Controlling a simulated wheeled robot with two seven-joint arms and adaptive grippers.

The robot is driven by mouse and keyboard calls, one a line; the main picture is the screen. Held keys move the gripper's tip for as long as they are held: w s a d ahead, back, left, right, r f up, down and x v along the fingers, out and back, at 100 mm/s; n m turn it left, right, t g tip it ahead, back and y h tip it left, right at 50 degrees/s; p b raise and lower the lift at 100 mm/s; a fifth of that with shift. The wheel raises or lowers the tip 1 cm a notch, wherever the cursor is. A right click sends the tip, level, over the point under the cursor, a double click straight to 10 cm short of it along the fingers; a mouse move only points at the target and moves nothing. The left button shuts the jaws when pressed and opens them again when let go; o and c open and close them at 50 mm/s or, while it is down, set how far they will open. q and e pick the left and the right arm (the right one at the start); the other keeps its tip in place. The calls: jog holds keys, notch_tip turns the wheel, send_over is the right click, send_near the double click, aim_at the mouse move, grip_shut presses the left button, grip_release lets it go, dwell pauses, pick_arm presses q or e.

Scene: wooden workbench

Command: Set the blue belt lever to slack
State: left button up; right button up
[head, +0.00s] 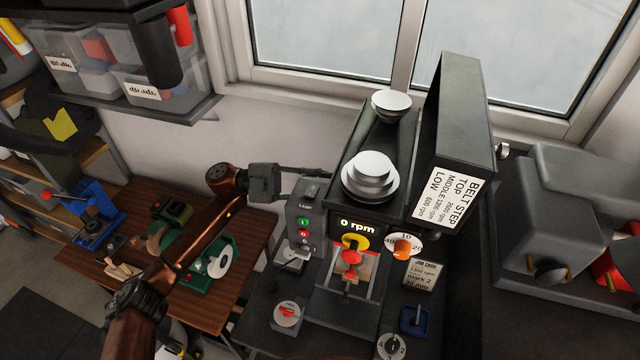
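The drill press stands right of centre with its belt cover (460,120) swung open. A front stepped pulley (369,176) and a rear pulley (391,104) show on its head. I cannot make out a blue belt lever; it may be hidden behind the head or my gripper. My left gripper (318,172) reaches in from the left, its thin fingers pointing right at the left side of the press head, above the switch box (304,215). Whether the fingers are open, or touch anything, is too small to tell. My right gripper is out of view.
The press front has a "0 rpm" display (357,227) and an orange knob (403,248). A blue block (413,321) and a job card (424,274) lie on the bench. A green grinder (210,262) stands on the wooden table at left. Grey machinery (560,230) stands at right.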

pick_arm(q)
jog(key=shift+o, duration=0.3)
jog(key=shift+d, duration=0.15)
jog(key=v, duration=1.2)
jog(key=shift+r, duration=0.1)
